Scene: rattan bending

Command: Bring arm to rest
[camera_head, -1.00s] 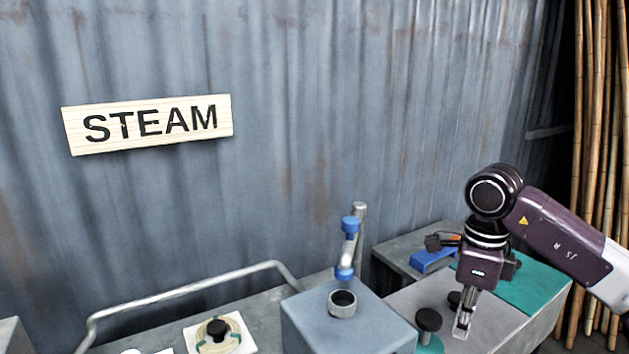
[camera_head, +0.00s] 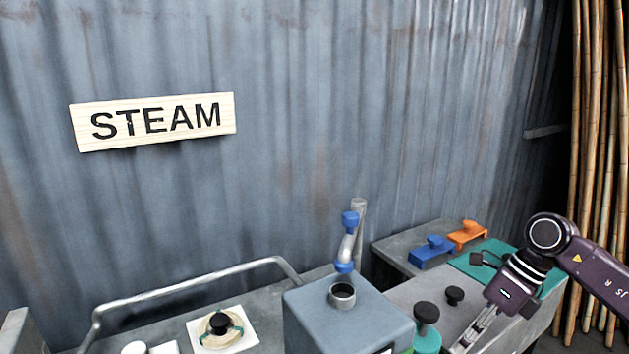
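My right arm comes in from the right. My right gripper (camera_head: 466,344) points down and to the left over the front of the grey bench, to the right of a teal-based black knob (camera_head: 426,312). Its fingers look close together, with nothing clear between them, and the tips run near the lower edge of the view. I cannot tell whether they are fully shut. My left gripper is not in view.
A grey box (camera_head: 345,315) with a round collar and a blue-jointed pipe stands mid-bench. Blue (camera_head: 432,250) and orange (camera_head: 467,234) clamps sit at the back right by a teal mat (camera_head: 478,265). A coil (camera_head: 220,328) lies on a white plate, left. Bamboo poles (camera_head: 597,150) stand far right.

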